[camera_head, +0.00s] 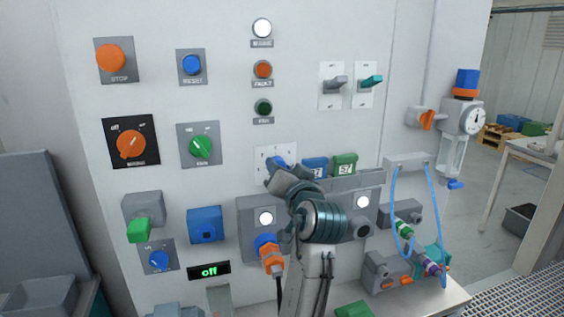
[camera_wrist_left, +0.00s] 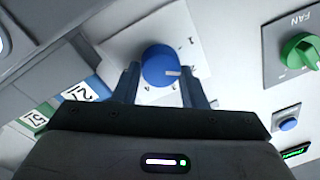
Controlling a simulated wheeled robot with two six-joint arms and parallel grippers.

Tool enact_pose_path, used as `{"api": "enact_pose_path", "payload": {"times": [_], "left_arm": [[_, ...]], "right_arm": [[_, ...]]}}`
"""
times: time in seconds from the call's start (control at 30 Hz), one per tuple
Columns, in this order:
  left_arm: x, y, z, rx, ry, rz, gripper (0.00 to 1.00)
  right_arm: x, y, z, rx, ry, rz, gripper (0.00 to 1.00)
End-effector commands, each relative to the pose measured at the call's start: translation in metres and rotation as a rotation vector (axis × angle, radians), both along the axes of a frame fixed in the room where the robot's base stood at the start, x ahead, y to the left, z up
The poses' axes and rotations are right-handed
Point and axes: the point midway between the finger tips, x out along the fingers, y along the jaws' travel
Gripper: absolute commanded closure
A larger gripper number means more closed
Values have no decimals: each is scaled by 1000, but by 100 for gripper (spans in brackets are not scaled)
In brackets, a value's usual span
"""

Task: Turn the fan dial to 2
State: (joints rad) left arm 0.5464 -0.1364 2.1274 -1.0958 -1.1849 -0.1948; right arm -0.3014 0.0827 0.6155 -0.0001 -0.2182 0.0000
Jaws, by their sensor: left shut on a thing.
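The numbered dial is a blue round knob (camera_head: 278,162) on a white plate (camera_head: 262,153) in the middle of the panel. In the left wrist view the blue knob (camera_wrist_left: 160,62) sits between my two fingers, and its white mark points right, toward small numerals I cannot all read. My left gripper (camera_head: 283,174) is shut on this knob and partly hides it in the head view. A separate green FAN switch (camera_head: 201,146) is to its left and also shows in the wrist view (camera_wrist_left: 301,50). My right gripper is not in view.
Blue (camera_head: 316,167) and green (camera_head: 345,164) tags sit just right of the dial. Below are a grey box with a lit white button (camera_head: 266,218) and an orange-and-blue plug (camera_head: 270,254). A small display (camera_head: 209,270) reads "off". The panel above the dial has lamps.

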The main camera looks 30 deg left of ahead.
Motion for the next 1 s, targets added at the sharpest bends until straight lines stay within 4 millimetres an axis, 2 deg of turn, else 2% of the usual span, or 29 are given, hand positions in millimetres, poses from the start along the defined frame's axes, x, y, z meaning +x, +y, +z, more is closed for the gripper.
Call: {"api": "enact_pose_path", "payload": {"times": [0.03,0.3,0.8,0.83,0.93,1.0], "left_arm": [[0,0,2,17,21,1,85],[0,0,0,74,87,1,85],[0,0,-1,87,101,1,85],[0,0,-1,87,101,1,60],[0,0,-1,87,101,1,40],[0,0,-1,86,100,1,40]], "right_arm": [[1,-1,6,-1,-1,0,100],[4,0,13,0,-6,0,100],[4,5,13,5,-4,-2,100],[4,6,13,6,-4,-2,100],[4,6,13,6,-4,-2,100],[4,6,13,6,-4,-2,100]]}}
